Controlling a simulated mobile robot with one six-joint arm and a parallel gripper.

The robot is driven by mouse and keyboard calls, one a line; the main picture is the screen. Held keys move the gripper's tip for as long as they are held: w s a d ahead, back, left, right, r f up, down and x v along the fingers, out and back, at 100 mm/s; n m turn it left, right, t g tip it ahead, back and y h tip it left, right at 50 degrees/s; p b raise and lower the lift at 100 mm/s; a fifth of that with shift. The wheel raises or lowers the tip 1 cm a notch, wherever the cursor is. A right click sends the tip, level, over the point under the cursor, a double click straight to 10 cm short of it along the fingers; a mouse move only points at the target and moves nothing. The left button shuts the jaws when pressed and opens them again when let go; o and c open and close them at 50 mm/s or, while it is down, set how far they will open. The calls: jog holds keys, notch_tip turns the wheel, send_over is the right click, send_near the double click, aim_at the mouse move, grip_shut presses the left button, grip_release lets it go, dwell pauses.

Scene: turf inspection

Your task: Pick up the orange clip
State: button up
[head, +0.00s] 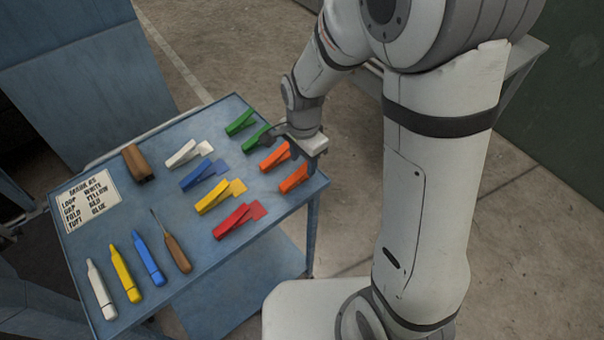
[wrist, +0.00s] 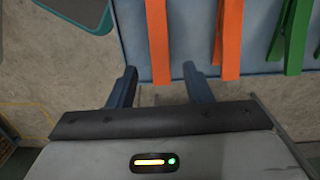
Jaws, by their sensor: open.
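Two orange clips lie at the right end of the blue table top. One orange clip (head: 274,157) is farther back, and the other orange clip (head: 294,179) is nearer the right edge. In the wrist view, one orange clip (wrist: 158,42) extends down between the fingers' directions, and another orange clip (wrist: 231,40) lies to its right. My gripper (head: 312,150) is over the table's right edge, beside the orange clips.
Green clips (head: 240,122), a white clip (head: 188,152), a blue clip (head: 205,174), a yellow clip (head: 220,195) and a red clip (head: 239,219) lie nearby. Markers (head: 124,274), a wooden-handled tool (head: 177,253), a brown block (head: 137,163) and a label card (head: 90,200) occupy the left side.

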aim_at(301, 170)
jog(key=f, duration=0.4)
jog(key=shift+a+f+p, duration=0.25)
jog(key=shift+f+p, duration=0.15)
jog(key=c, duration=0.9)
jog(key=shift+r, duration=0.15)
